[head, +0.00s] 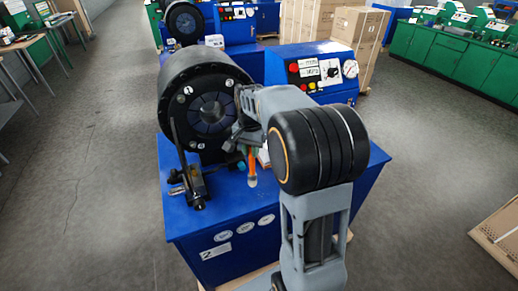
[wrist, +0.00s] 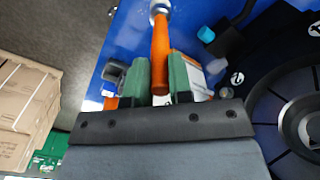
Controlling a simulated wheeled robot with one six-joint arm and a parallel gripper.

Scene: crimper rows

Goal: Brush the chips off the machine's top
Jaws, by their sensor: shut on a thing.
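The machine is a blue crimper with a large black round head (head: 205,105) and a flat blue top (head: 228,206) in front of it. My gripper (head: 249,149) is over that top, right of the head's face and partly hidden by my arm. In the wrist view its green-padded fingers (wrist: 160,78) are shut on the orange handle of a brush (wrist: 160,50). The brush's pale lower end (head: 252,181) points down, close above or on the top; I cannot tell if it touches. I cannot make out any chips; part of the top is hidden by my arm.
A black fitting with a lever (head: 190,188) stands at the top's left. A control panel (head: 322,72) with buttons and a gauge is behind my arm. A white and orange packet (wrist: 197,78) lies beside the fingers.

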